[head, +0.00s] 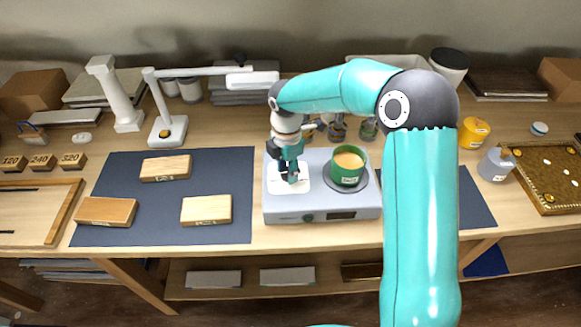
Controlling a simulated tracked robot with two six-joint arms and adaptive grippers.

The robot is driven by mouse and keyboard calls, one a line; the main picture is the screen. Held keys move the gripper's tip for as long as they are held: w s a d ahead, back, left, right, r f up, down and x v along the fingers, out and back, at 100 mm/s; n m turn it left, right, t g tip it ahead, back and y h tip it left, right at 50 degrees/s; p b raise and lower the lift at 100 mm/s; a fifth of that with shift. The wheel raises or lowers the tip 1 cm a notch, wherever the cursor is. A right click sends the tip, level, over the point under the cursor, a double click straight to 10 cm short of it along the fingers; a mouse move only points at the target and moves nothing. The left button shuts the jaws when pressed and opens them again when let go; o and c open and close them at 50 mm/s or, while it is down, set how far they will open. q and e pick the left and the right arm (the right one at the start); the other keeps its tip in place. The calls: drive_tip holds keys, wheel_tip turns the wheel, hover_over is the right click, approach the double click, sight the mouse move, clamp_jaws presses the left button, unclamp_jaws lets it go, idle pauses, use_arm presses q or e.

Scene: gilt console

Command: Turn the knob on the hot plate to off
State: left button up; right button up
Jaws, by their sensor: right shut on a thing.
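The hot plate (318,208) is a grey box near the middle of the bench. A green pot (347,170) with tan contents stands on its dark round burner at the right. A white square panel (299,186) lies on its top at the left. I cannot read the knob's setting. My left gripper is not in view.
A dark mat with wooden blocks (206,210) lies left of the hot plate. A white lamp (168,130) and small jars (338,130) stand behind. My right arm crosses the space right of the pot. A grey bottle (496,164) stands farther right.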

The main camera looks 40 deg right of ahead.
drive_tip(key=shift+s+d, duration=0.15)
drive_tip(key=shift+d, duration=0.05)
drive_tip(key=o, duration=1.1)
drive_tip(key=shift+o, duration=0.2)
drive_tip(key=shift+a, duration=0.1)
drive_tip(key=shift+r, duration=0.15)
wheel_tip(320, 180, up, 12)
drive_tip(key=shift+f, duration=0.2)
